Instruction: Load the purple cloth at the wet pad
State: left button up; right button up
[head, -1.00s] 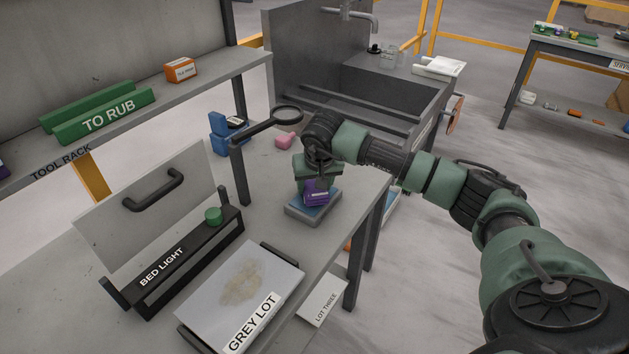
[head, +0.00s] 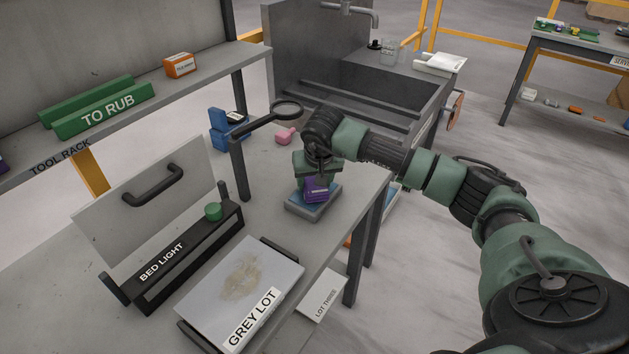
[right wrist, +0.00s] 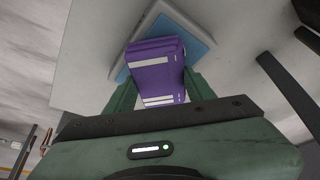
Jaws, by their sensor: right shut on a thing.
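The purple cloth (head: 317,188) is a folded block with pale bands, held in my right gripper (head: 318,176). It also shows in the right wrist view (right wrist: 157,68), between the two green fingers. The wet pad (head: 303,208) is a grey tray with a blue top, near the right edge of the grey table. The cloth is directly over the pad's blue surface, at or very near it; I cannot tell whether they touch. In the right wrist view the pad (right wrist: 196,40) shows behind the cloth. My left gripper is not in view.
A stone slab labelled GREY LOT (head: 270,277) with a brown stain lies at the front. The BED LIGHT bar (head: 190,258) and a handled panel (head: 140,195) stand left of it. A magnifier (head: 287,110) and a pink piece (head: 285,136) are behind the pad.

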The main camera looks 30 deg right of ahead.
jog(key=shift+f+b, duration=0.45)
jog(key=shift+f, duration=0.1)
dwell(1.4)
jog(key=shift+r, duration=0.1)
jog(key=shift+r+p, duration=2.15)
jog(key=shift+r, duration=1.4)
